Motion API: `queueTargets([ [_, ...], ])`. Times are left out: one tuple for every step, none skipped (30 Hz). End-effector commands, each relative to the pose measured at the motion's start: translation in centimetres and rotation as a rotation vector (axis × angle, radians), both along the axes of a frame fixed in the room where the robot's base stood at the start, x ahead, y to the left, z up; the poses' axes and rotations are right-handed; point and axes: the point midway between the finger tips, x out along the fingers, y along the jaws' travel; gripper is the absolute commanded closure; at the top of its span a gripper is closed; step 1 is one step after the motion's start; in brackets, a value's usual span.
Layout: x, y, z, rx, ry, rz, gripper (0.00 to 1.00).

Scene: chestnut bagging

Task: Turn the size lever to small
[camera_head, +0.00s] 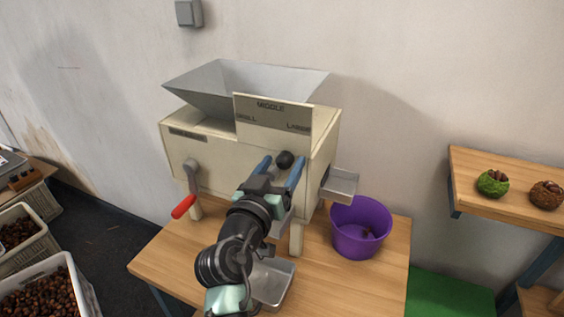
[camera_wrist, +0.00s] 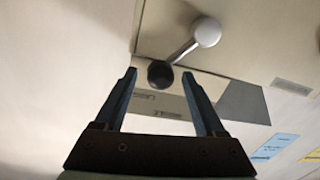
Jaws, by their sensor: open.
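The cream machine (camera_head: 222,158) stands on a wooden table, with a plate (camera_head: 273,120) marked small, middle and large from left to right. The size lever's black ball knob (camera_head: 285,159) shows below the plate. In the wrist view the knob (camera_wrist: 160,74) sits on a short rod running to a pale round hub (camera_wrist: 206,31). My gripper (camera_head: 284,161) is open, its two blue fingers on either side of the knob. In the wrist view the fingertips (camera_wrist: 159,72) flank the knob with gaps. I cannot tell which mark the lever points to.
A crank with a red handle (camera_head: 183,207) hangs at the machine's left front. A metal side chute (camera_head: 341,185) juts above a purple bucket (camera_head: 361,228) on the right. A metal tray (camera_head: 271,283) lies below my arm. A wooden shelf (camera_head: 510,207) is far right.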

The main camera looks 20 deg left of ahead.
Motion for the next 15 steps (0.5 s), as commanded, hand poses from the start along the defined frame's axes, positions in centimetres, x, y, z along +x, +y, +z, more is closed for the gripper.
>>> queueTargets([
  [0.28, -0.02, 0.06, 0.0, 0.0, 0.0, 0.28],
  [0.38, -0.01, 0.01, 0.0, 0.0, 0.0, 0.28],
  [0.47, 0.0, 0.0, 0.001, 0.0, 0.0, 0.28],
  [0.52, -0.01, 0.0, 0.001, 0.0, 0.0, 0.28],
  [0.54, -0.01, 0.0, 0.001, 0.0, 0.0, 0.28],
  [0.56, 0.0, -0.01, 0.001, 0.0, 0.0, 0.28],
  [0.56, 0.0, -0.01, 0.001, 0.0, 0.0, 0.28],
  [0.55, -0.01, 0.0, 0.001, 0.0, 0.0, 0.28],
  [0.55, 0.0, -0.01, 0.001, 0.0, 0.0, 0.28],
  [0.54, 0.0, -0.02, 0.001, 0.0, 0.0, 0.28],
  [0.54, 0.0, -0.01, 0.001, 0.0, 0.0, 0.28],
  [0.53, 0.0, -0.01, 0.001, 0.0, 0.0, 0.34],
  [0.53, 0.0, -0.01, 0.001, 0.0, 0.0, 0.39],
  [0.53, 0.0, -0.01, 0.001, 0.0, 0.0, 0.44],
  [0.53, 0.0, -0.01, 0.001, 0.0, 0.0, 0.52],
])
